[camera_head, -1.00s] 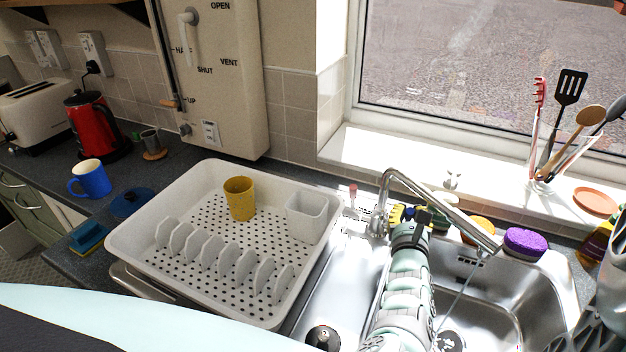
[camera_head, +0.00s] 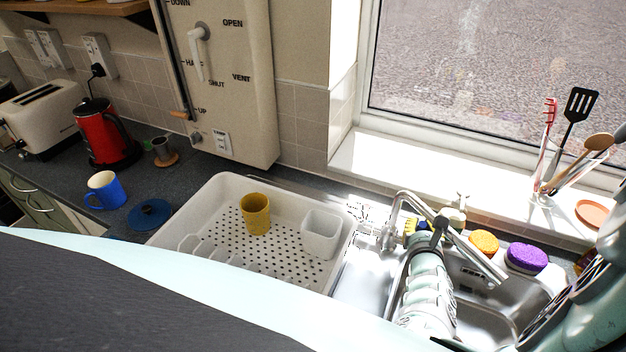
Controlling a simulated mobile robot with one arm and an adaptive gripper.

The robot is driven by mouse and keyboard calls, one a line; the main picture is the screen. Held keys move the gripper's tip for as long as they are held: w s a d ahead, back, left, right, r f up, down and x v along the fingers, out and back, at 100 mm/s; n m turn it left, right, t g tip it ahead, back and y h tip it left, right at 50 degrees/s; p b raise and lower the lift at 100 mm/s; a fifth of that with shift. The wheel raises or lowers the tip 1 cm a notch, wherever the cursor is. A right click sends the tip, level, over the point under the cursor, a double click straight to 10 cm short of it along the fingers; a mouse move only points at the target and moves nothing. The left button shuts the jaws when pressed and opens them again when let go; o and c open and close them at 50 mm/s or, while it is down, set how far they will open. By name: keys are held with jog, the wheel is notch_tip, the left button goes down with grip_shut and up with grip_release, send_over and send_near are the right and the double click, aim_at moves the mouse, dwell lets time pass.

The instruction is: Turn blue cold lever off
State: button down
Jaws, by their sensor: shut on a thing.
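The chrome tap (camera_head: 392,225) stands at the back of the steel sink, its spout reaching right over the basin. My gripper (camera_head: 440,226) is at the tap's right side, close under the spout, at the end of my pale green arm. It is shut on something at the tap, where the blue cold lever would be. The lever itself is hidden behind my gripper and the spout, so its angle cannot be told. A thin stream of water is not clear in this view.
A white dish rack (camera_head: 222,190) with a yellow cup (camera_head: 255,213) stands left of the sink (camera_head: 480,310). A utensil holder (camera_head: 545,190) stands on the sill at right.

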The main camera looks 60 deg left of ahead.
jog(key=c, duration=0.9)
grip_release()
jog(key=shift+s+d, duration=0.3)
jog(key=shift+s, duration=0.15)
jog(key=shift+v, duration=3.25)
jog(key=shift+d+r, duration=0.1)
jog(key=shift+r, duration=0.1)
